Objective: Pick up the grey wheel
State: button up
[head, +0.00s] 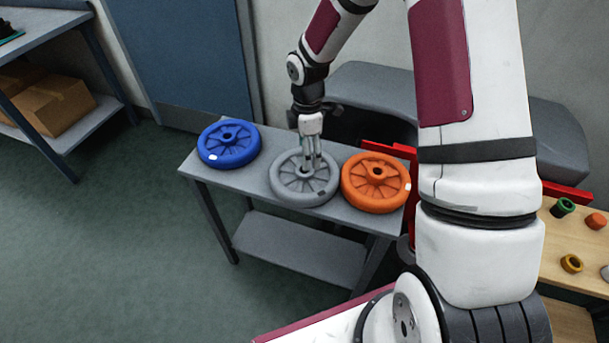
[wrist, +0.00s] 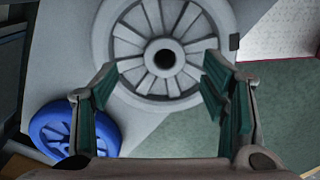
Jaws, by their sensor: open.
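The grey wheel (head: 289,185) lies flat on a small grey table (head: 222,184), between a blue wheel (head: 228,145) on the left and an orange wheel (head: 376,181) on the right. My gripper (head: 312,163) points down over the grey wheel in the head view and partly covers its middle. In the wrist view the grey wheel (wrist: 187,78) fills the upper middle, with its dark hub hole between and just beyond the fingers. My gripper (wrist: 160,88) is open, with nothing between its green pads. Whether the fingertips touch the wheel cannot be told.
The blue wheel also shows in the wrist view (wrist: 48,130) at lower left. The orange wheel sits close to the grey one. A wooden table (head: 550,240) with several small rings stands at right. A shelf with a cardboard box (head: 55,105) is at far left.

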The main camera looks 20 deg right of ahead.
aim_at(305, 175)
jog(key=shift+s+a+f, duration=0.1)
jog(key=shift+s+f, duration=0.05)
jog(key=shift+f, duration=1.35)
jog(key=shift+s+a+f, duration=0.1)
jog(key=shift+s+f, duration=0.05)
jog(key=shift+f, duration=1.3)
jog(key=shift+c, duration=0.6)
grip_shut()
